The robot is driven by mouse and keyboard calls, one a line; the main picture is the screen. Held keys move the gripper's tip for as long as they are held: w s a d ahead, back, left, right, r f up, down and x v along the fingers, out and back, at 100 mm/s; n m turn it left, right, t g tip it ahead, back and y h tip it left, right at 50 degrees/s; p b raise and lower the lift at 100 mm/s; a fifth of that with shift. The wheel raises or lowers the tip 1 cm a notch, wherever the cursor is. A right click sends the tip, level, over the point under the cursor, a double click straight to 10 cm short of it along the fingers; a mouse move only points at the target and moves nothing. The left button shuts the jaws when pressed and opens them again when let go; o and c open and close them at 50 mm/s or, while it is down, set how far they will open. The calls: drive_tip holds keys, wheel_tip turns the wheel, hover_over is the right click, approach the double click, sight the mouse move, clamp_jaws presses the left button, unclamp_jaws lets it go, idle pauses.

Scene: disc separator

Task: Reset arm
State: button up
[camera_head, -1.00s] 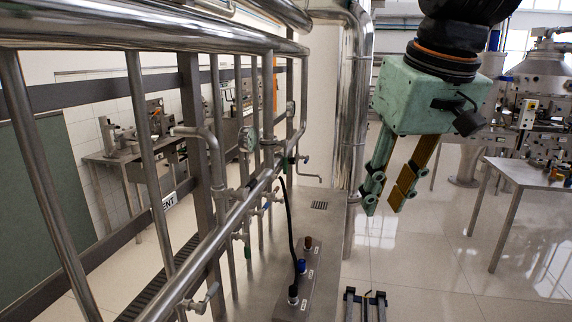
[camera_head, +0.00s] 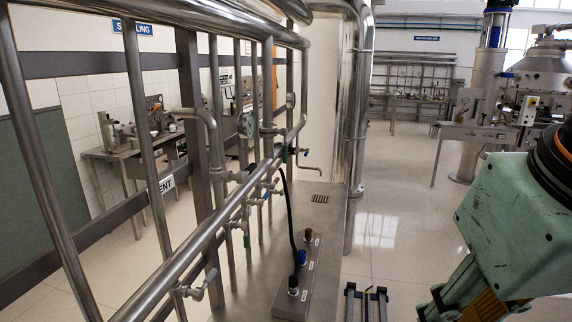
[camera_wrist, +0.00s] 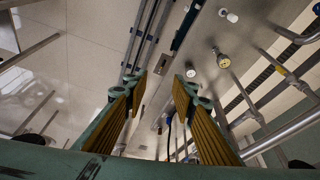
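My gripper (camera_head: 462,300) is at the lower right of the head view, with its green housing large and close and part of its fingers cut off by the bottom edge. In the wrist view my gripper (camera_wrist: 160,84) shows two fingers with ribbed golden pads. They stand apart with a clear gap between them, and nothing is held. The arm above the housing leaves the head view at the right edge.
Steel pipes (camera_head: 210,220) with valves run along the left. A steel block (camera_head: 302,275) with coloured fittings and a black hose sits beside them. Dark rails (camera_head: 366,300) lie beside the gripper. A table (camera_head: 470,130) and machinery stand behind. The middle floor (camera_head: 395,215) is clear.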

drive_tip(key=shift+s+d+f, duration=0.15)
drive_tip(key=shift+s+f, duration=0.8)
drive_tip(key=shift+s, duration=0.2)
idle(0.4)
